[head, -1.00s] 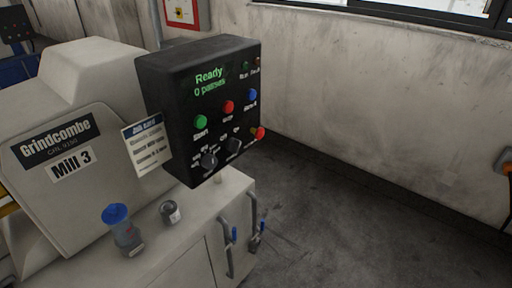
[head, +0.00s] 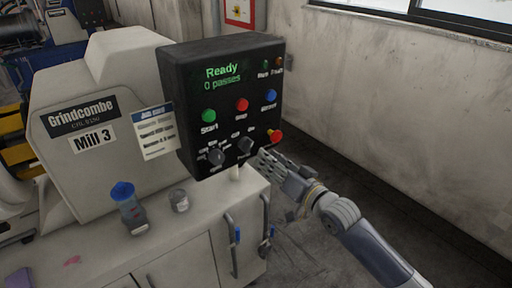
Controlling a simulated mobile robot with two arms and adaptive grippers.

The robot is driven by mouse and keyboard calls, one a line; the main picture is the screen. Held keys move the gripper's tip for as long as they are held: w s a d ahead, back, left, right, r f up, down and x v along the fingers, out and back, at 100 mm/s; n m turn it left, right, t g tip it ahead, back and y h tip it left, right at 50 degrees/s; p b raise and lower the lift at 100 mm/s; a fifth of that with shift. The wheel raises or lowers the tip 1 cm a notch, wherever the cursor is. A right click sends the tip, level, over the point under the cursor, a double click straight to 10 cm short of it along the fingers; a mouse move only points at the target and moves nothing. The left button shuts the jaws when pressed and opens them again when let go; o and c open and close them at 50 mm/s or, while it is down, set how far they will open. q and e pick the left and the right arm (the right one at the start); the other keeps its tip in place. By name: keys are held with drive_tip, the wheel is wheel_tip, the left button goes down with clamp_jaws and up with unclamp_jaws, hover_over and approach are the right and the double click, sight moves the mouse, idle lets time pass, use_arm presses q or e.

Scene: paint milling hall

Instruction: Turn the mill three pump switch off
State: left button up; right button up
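The Mill 3 machine (head: 92,141) stands at the left with a black control panel (head: 180,90) on its right. The panel's screen (head: 222,72) reads "Ready, 0 passes". Two dark rotary switches sit in the bottom row: a left one (head: 216,157) and a right one (head: 246,146), whose small labels are too blurred to read fully. A red knob or button (head: 275,136) is at the panel's right edge. My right gripper (head: 268,160) is beside the panel's lower right, close to the right switch; contact and finger opening cannot be told. My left gripper is out of view.
Green (head: 208,115), red (head: 241,104) and blue (head: 270,95) buttons sit above the switches. A job card (head: 158,131) hangs at the panel's left.

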sight(251, 146)
drive_tip(key=p+x, duration=0.1)
drive_tip(key=x, duration=0.6)
drive_tip(key=shift+w, duration=0.25)
clamp_jaws()
